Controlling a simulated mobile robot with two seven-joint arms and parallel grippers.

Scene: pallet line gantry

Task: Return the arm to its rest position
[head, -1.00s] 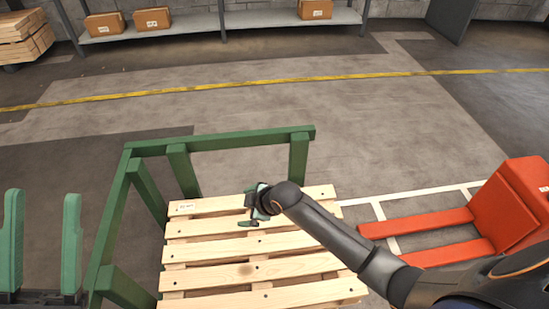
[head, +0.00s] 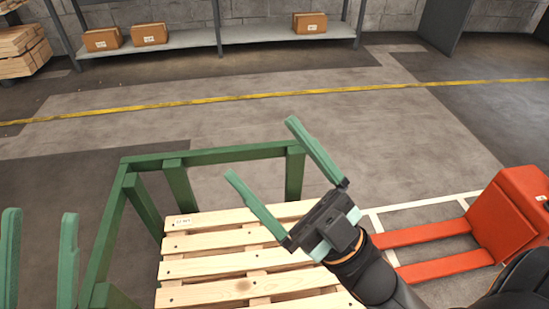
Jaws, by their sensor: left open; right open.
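My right gripper (head: 276,161) is in the middle of the head view, raised, with its two green fingers spread wide and pointing up and left. It is open and empty. Behind and below it in the picture lies a wooden pallet (head: 206,268), partly hidden by the gripper and arm. My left gripper (head: 39,222) stands at the left edge with both green fingers upright and apart, open and empty. Its base and arm are out of the picture.
A green frame (head: 225,155) runs along the pallet's far and left sides. A red pallet jack (head: 515,213) stands at the right, its forks toward the pallet. A shelf (head: 262,36) with several boxes is at the back. The floor (head: 300,125) before it is clear.

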